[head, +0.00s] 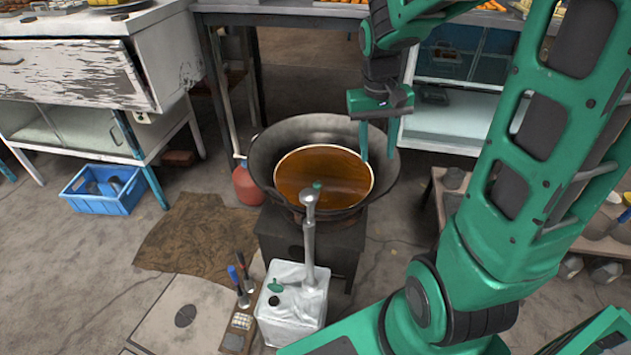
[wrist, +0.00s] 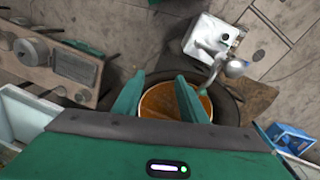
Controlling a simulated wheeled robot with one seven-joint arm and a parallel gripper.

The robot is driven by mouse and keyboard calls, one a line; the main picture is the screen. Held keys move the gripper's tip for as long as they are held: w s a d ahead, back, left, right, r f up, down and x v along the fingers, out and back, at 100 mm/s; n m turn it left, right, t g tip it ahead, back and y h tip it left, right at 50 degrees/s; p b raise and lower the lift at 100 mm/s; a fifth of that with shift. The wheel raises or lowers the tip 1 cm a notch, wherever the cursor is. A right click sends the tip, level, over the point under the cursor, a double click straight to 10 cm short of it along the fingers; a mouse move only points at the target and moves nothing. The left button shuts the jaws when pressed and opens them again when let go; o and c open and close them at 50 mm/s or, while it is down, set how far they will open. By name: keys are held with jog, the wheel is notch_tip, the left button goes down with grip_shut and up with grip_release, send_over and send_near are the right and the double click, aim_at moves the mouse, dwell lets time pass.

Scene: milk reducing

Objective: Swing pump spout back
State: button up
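The grey metal pump (head: 310,235) rises from a silver-white square can (head: 290,305). Its top end and short spout (head: 309,198) overlap the near part of the wok in the head view, with a small green tip there. In the wrist view the pump top (wrist: 236,67) is right of the fingers, near the wok rim, and the can (wrist: 208,35) is above it. My gripper (head: 378,157) is open and empty, over the right side of the wok; its two green fingers (wrist: 160,78) also show in the wrist view, apart from the pump.
A dark wok (head: 270,150) holding a pan of brown liquid (head: 325,172) stands on a dark stove (head: 335,245). A red bottle (head: 247,185) is left of it. A blue crate (head: 103,190) lies farther left. A low bench (head: 440,195) is at right.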

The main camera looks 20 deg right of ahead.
jog(key=n+y, duration=0.1)
jog(key=n, duration=0.1)
send_near(317, 183)
notch_tip(317, 183, down, 9)
jog(key=shift+s+r, duration=0.15)
jog(key=shift+d, duration=0.1)
grip_shut()
